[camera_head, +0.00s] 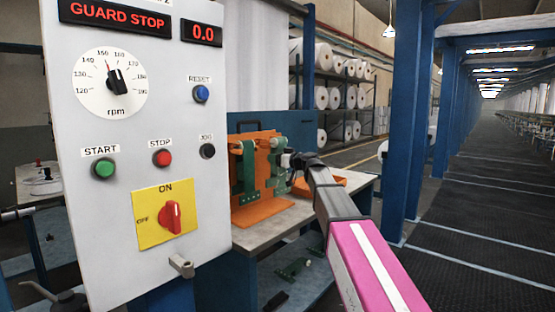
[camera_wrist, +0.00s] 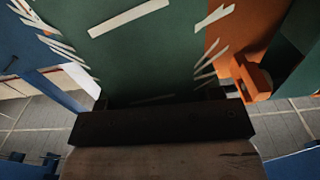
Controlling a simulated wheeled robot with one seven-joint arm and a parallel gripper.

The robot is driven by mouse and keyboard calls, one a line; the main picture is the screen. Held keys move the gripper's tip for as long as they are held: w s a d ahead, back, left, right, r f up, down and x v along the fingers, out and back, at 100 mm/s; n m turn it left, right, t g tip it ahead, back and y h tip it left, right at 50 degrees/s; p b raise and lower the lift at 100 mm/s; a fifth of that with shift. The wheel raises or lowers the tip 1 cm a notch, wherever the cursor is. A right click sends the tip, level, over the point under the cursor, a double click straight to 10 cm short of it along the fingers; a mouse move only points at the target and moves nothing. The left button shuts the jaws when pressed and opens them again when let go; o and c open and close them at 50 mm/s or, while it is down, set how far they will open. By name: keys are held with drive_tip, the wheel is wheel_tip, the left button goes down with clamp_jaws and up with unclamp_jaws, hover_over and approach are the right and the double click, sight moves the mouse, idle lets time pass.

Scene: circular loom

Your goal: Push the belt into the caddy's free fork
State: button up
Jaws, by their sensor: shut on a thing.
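The orange caddy (camera_head: 262,214) stands on the bench beyond the control panel, with an upright orange back plate. One green belt (camera_head: 243,172) hangs at its left side. Another green belt (camera_head: 276,170) hangs at its right, beside my gripper (camera_head: 291,161). In the wrist view, a green belt with white strips (camera_wrist: 150,62) fills the middle, its lower edge at the dark jaw bar of my gripper (camera_wrist: 165,108). My gripper is shut on this belt. An orange fork part (camera_wrist: 250,78) shows just right of the belt. The fingertips are small and partly hidden in the head view.
The control panel (camera_head: 140,220) stands close on the left and reads GUARD STOP. An orange tray (camera_head: 330,181) lies on the bench (camera_head: 285,222) behind my arm. Blue posts (camera_head: 403,120) stand to the right, with open floor beyond. Racks of white rolls are behind.

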drive_tip(key=shift+x, duration=1.65)
drive_tip(key=o, duration=1.6)
drive_tip(key=v, duration=1)
drive_tip(key=shift+s+d, duration=0.25)
